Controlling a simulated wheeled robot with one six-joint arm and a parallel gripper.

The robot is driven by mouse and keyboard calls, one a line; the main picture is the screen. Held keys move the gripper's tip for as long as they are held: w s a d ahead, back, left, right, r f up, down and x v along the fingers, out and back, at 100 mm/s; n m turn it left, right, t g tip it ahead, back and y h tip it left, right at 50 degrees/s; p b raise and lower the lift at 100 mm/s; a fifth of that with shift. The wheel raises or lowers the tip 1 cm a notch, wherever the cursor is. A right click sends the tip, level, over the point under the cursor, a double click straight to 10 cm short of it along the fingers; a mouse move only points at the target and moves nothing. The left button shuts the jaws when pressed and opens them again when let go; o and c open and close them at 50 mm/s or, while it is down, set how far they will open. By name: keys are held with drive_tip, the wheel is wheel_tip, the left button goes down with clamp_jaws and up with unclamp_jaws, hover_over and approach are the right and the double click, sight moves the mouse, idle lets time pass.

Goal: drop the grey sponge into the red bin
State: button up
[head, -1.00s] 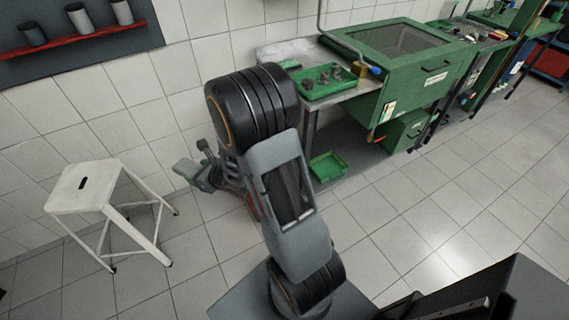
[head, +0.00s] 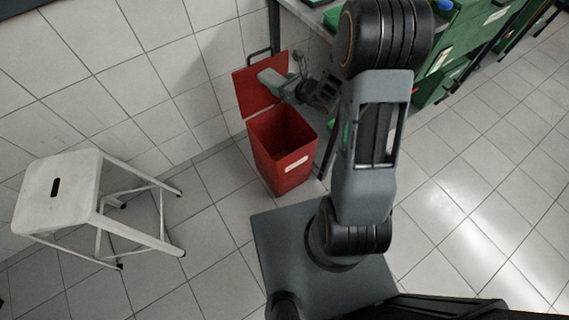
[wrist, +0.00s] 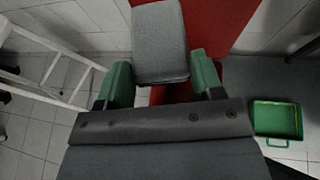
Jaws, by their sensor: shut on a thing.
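The red bin (head: 290,172) stands on the floor by the wall in the head view, its lid (head: 256,92) raised and its mouth open. My gripper (head: 282,84) is up at the level of the lid, over the back part of the bin. The grey sponge (wrist: 160,42) sticks out beyond the green fingertips of my gripper (wrist: 162,80), which is shut on it. Red bin surface (wrist: 222,25) shows behind the sponge in the wrist view. The exact height of the sponge above the opening is hard to tell.
A white stool (head: 62,190) stands left of the bin, with clear floor between. A bench with green equipment (head: 462,50) is at the upper right, close to the bin.

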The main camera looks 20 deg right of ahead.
drive_tip(key=w+d+f+n+g+y+b, duration=0.1)
drive_tip(key=w+d+f+n+b, duration=0.1)
drive_tip(key=f+b, duration=0.8)
drive_tip(key=w+d+f+n+g+y+b, duration=0.1)
drive_tip(key=f+b, duration=0.9)
drive_tip(key=f, duration=1)
drive_tip(key=shift+w+d+n+g+y, duration=0.4)
drive_tip(key=shift+w+d+y, duration=0.2)
drive_tip(key=shift+w+y, duration=0.15)
drive_tip(key=o, duration=1)
drive_tip(key=shift+r, duration=0.15)
drive_tip(key=s+a+r+p, duration=0.1)
drive_tip(key=s+r+p, duration=0.4)
drive_tip(key=s+r, duration=0.7)
drive_tip(key=shift+s+r, duration=0.4)
drive_tip(key=shift+s, duration=0.65)
